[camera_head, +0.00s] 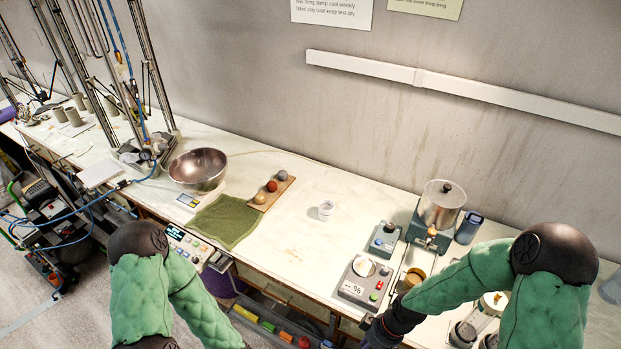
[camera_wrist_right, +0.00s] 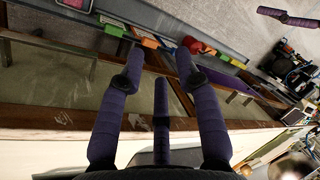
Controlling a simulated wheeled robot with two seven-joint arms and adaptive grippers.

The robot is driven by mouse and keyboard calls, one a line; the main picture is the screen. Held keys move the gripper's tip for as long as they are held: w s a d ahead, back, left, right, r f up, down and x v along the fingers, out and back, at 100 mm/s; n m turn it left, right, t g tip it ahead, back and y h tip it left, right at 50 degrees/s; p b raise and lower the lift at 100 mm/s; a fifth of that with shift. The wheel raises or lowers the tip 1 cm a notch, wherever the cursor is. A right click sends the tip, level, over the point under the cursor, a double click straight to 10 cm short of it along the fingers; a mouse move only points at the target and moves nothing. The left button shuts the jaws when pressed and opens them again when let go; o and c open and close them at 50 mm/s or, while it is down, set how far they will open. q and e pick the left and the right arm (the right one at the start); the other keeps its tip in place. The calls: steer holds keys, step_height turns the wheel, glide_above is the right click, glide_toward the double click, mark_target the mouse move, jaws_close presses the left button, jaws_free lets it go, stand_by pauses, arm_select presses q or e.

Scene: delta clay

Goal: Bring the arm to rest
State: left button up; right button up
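My right gripper (camera_wrist_right: 160,65) shows in the right wrist view with its purple fingers spread and nothing between them. It is over the front edge of the bench, with drawers and the floor behind it. In the head view my green right arm (camera_head: 480,275) reaches in from the right, and its dark wrist (camera_head: 395,322) is low by the bench front. My left arm (camera_head: 145,295) is bent at the lower left, and its hand is out of the head view. A purple finger-like piece (camera_wrist_right: 285,18) at the top right of the wrist view looks like part of my left gripper.
A rail of coloured blocks (camera_head: 265,325) runs below the bench front.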

steer(key=s+a+f+m+b, duration=0.1)
steer(key=f+m, duration=0.2)
steer(key=f, duration=0.2)
steer(key=s+a+f+m+b, duration=0.2)
steer(key=f, duration=0.3)
steer(key=s+a+f+m+t+b, duration=0.1)
steer(key=a+f+m+b, duration=0.1)
steer(key=f, duration=0.4)
steer(key=shift+s+a+m, duration=0.25)
steer(key=shift+s+m, duration=0.05)
steer(key=shift+m, duration=0.5)
